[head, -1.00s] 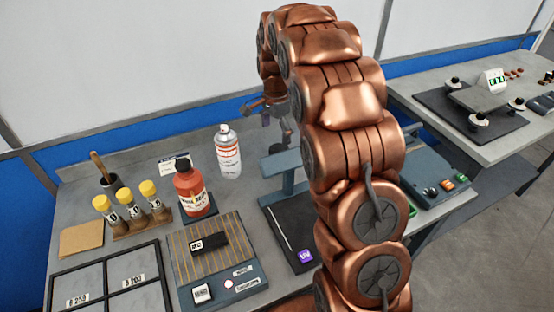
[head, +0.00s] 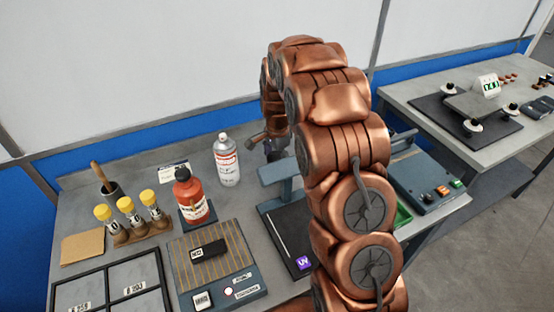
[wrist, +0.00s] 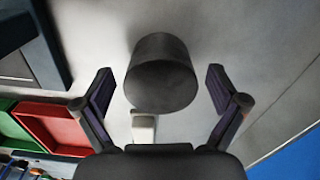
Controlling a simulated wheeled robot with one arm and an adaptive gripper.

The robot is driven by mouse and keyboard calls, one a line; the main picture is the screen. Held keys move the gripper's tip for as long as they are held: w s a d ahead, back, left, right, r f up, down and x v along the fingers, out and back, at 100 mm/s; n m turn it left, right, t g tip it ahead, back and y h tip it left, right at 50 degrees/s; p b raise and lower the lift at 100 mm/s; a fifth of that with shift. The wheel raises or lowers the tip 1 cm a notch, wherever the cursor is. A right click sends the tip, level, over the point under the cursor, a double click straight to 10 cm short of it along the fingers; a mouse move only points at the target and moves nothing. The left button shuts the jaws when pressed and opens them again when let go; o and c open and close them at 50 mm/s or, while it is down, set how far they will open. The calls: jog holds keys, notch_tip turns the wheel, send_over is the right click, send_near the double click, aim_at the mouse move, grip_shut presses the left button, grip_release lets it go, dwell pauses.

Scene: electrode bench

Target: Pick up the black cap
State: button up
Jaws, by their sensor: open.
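A dark grey-black cylinder, which looks like the black cap (wrist: 161,72), is in the middle of the wrist view above a grey surface. My gripper (wrist: 160,79) is open, with one finger on each side of the cap and a visible gap to both. A small white piece (wrist: 144,127) shows just below the cap, partly hidden by my gripper's body. In the head view my gripper (head: 272,147) is small and partly hidden behind my copper arm, and I cannot make out the cap there.
A red tray (wrist: 55,125) and a green tray (wrist: 20,135) lie at the left of the wrist view. In the head view, a spray can (head: 227,162), an orange bottle (head: 190,197) and a blue press (head: 283,172) stand left of my arm.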

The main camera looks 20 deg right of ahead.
jog(key=shift+c, duration=0.2)
jog(key=c, duration=0.8)
